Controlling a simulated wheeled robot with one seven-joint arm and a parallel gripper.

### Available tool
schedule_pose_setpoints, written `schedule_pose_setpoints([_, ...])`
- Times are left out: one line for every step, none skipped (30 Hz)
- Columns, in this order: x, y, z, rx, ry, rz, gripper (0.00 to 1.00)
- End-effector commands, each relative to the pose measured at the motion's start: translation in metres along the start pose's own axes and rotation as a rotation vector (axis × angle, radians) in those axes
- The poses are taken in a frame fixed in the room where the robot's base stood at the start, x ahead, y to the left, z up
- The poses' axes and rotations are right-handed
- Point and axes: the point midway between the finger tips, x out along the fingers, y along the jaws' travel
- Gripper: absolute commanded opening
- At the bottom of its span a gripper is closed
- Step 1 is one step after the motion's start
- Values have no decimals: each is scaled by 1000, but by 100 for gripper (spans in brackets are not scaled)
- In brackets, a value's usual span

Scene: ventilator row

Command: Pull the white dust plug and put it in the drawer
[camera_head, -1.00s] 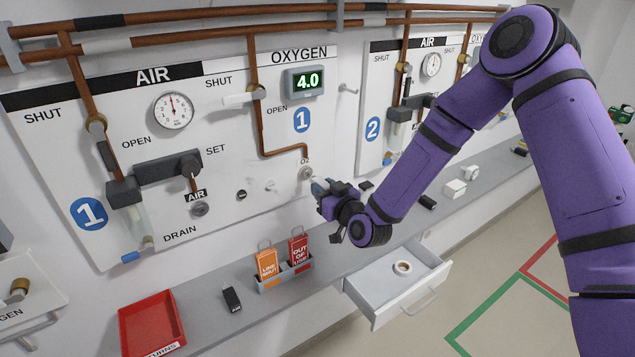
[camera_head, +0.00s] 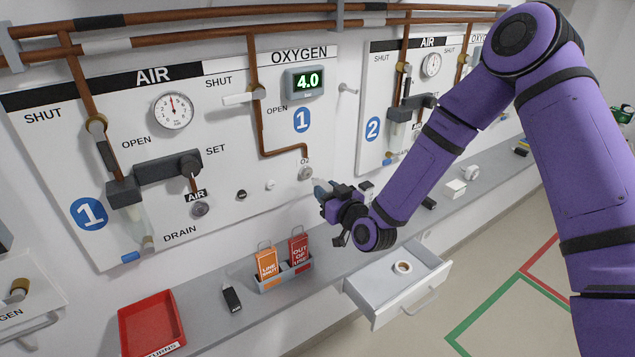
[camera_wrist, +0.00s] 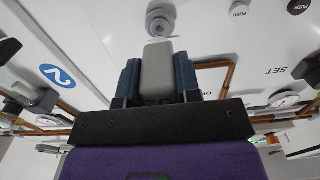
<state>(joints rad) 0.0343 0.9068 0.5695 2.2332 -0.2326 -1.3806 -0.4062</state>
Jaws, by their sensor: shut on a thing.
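My gripper (camera_head: 320,190) is in front of the panel, just right of and below the O2 outlet (camera_head: 306,173). In the wrist view my gripper (camera_wrist: 158,78) is shut on the pale dust plug (camera_wrist: 157,68), which sits between its two blue fingers. The round outlet (camera_wrist: 160,22) shows beyond the plug's end, and the plug looks apart from it. In the head view the plug is mostly hidden by the fingers. The white drawer (camera_head: 401,305) is pulled open below the shelf, to the lower right of my gripper.
A tape roll (camera_head: 403,267) lies in the drawer, with bare floor around it. On the grey shelf are a holder with orange and red tags (camera_head: 285,278), a black item (camera_head: 231,298) and a red tray (camera_head: 150,322). A white valve lever (camera_head: 238,99) sticks out above left.

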Motion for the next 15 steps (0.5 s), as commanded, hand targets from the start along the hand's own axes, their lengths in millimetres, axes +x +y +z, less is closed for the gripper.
schedule_pose_setpoints([-2, 0, 0, 0, 0, 0, 0])
schedule_pose_setpoints([-3, 0, 0, 0, 0, 0, 0])
schedule_pose_setpoints([-4, 0, 0, 0, 0, 0, 0])
schedule_pose_setpoints([-5, 0, 0, 0, 0, 0, 0])
schedule_pose_setpoints([-6, 0, 0, 0, 0, 0, 0])
schedule_pose_setpoints([-8, 0, 0, 0, 0, 0, 0])
schedule_pose_setpoints([-9, 0, 0, 0, 0, 0, 0])
schedule_pose_setpoints([-10, 0, 0, 0, 0, 0, 0])
schedule_pose_setpoints([-11, 0, 0, 0, 0, 0, 0])
schedule_pose_setpoints([-12, 0, 0, 0, 0, 0, 0])
schedule_pose_setpoints([-13, 0, 0, 0, 0, 0, 0])
schedule_pose_setpoints([-14, 0, 0, 0, 0, 0, 0])
schedule_pose_setpoints([-16, 0, 0, 0, 0, 0, 0])
schedule_pose_setpoints([-16, 0, 0, 0, 0, 0, 0])
schedule_pose_setpoints([-18, 0, 0, 0, 0, 0, 0])
